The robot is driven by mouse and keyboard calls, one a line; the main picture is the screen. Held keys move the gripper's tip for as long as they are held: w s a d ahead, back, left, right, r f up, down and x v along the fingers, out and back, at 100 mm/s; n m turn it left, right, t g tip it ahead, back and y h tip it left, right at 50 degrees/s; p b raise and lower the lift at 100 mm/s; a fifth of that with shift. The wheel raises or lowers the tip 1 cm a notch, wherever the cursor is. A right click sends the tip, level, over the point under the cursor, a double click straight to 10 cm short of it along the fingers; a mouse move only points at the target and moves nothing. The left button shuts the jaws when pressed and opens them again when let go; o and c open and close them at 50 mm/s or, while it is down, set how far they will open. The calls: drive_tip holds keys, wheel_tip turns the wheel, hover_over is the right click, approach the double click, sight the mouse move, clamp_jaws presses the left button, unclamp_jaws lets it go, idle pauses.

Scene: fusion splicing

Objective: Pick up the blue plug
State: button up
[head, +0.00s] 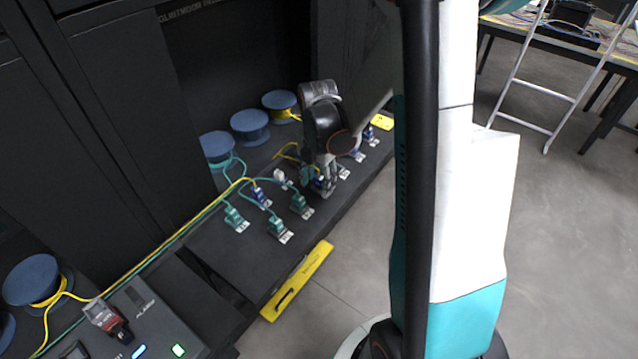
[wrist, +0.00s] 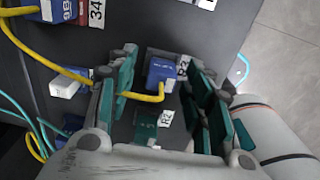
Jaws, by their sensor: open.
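In the wrist view a blue plug (wrist: 160,72) with a yellow cable stands between the two fingers of my gripper (wrist: 158,58). The fingers are open, one on each side of the plug, with a visible gap at least on the left. A white label beside the plug is partly hidden by the right finger. In the head view my gripper (head: 325,188) points down over the row of plugs on the dark shelf, and it mostly hides the plug beneath. Another blue plug (head: 261,197) stands to its left.
Green plugs (head: 302,206) stand close by on the shelf (head: 215,258). In the wrist view a green plug (wrist: 145,128) sits just below the blue one, and a white connector (wrist: 70,82) lies left of the fingers. Blue spools (head: 250,127) stand behind.

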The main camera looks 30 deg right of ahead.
drive_tip(key=c, duration=1)
